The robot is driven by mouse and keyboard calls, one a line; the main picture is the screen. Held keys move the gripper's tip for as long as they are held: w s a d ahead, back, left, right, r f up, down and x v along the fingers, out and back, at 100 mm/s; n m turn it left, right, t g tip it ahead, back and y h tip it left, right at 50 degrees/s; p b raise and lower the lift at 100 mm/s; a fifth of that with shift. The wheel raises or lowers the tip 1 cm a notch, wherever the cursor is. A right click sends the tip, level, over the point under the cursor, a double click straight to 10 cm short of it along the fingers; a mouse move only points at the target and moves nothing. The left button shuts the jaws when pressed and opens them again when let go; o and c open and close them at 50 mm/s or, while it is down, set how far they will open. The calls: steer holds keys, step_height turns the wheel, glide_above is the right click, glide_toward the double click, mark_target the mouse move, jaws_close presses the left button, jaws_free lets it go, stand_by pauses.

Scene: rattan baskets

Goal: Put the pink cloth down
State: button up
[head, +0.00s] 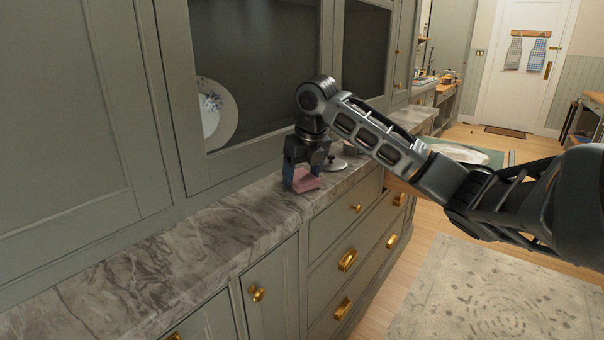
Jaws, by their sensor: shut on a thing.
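The pink cloth (307,180) is at the marble counter, between the fingers of my gripper (301,178). My gripper points straight down and is shut on the cloth. The cloth looks small and folded, and part of it is hidden behind the fingers. It is at or very close to the counter top (225,225); I cannot tell whether it touches the surface.
A white object with a round base (334,164) stands just behind my gripper. A plate (216,115) shows behind the cabinet glass on the left. The counter in front of my gripper is clear. Drawers with brass handles (347,260) are below. A rug (480,295) lies on the floor.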

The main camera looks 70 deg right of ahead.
steer(key=shift+s+f+b, duration=0.1)
steer(key=shift+f+b, duration=0.35)
steer(key=shift+f, duration=0.3)
steer(key=o, duration=0.9)
steer(key=shift+a, duration=0.1)
steer(key=shift+r, duration=0.2)
steer(key=shift+o, duration=0.2)
steer(key=p+v, duration=0.1)
steer(key=v, duration=1.2)
steer(key=shift+w+d, duration=0.2)
steer(key=shift+r, duration=0.1)
